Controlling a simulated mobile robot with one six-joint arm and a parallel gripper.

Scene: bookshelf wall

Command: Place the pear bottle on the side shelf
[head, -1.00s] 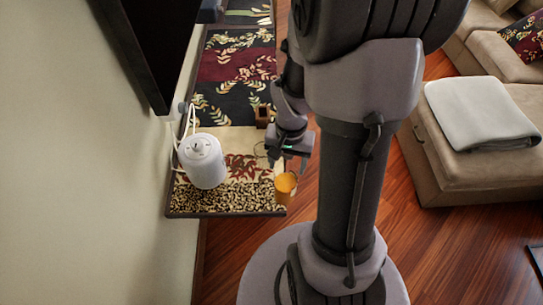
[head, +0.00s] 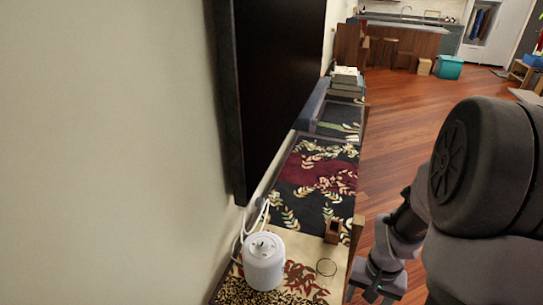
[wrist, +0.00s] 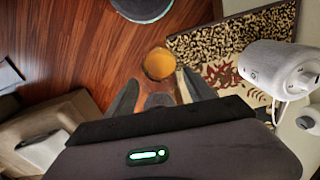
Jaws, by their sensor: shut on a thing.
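The pear bottle (wrist: 158,64) shows in the wrist view as a rounded orange thing, seen from above. My gripper (wrist: 160,90) is shut on it, with one dark finger on each side. In the head view my gripper (head: 378,285) hangs just right of the shelf's edge, and the bottle is out of view there. The side shelf (head: 300,255) is a long low top with patterned panels along the wall. In the wrist view its leopard-print end (wrist: 215,40) lies right of the bottle, which appears over or beside the wood floor.
A white rounded appliance (head: 264,262) with a cord stands on the shelf's near end. A small brown wooden block (head: 332,231) and a thin dark ring outline (head: 326,267) are near the right edge. A dark screen (head: 275,90) overhangs the wall side. The patterned middle is clear.

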